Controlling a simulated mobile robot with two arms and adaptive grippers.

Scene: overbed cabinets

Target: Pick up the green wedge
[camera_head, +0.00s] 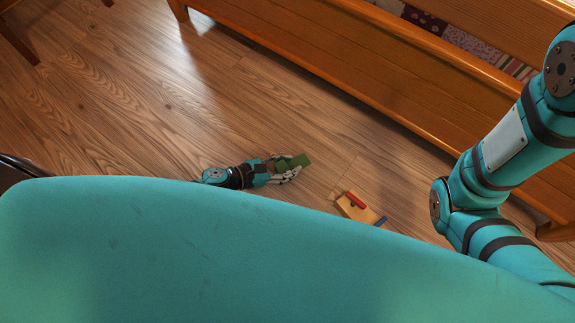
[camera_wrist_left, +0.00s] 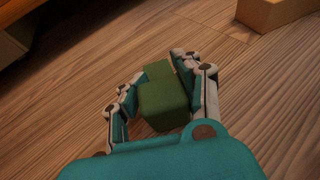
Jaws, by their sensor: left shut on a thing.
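The green wedge (camera_head: 299,162) is between the fingers of my left gripper (camera_head: 284,168), just above or on the wooden floor; I cannot tell which in the head view. In the left wrist view the green wedge (camera_wrist_left: 163,97) fills the space between the fingers, and my left gripper (camera_wrist_left: 157,88) is shut on it. The fingers hide parts of its sides. My right gripper is not in view; only part of my right arm shows at the right of the head view.
A tan wooden block (camera_head: 353,207) lies on the floor to the right, with a red piece (camera_head: 355,199) and a blue piece (camera_head: 380,221) by it. A wooden bed frame (camera_head: 390,80) runs along the upper right. The wooden floor (camera_head: 130,110) at left is clear.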

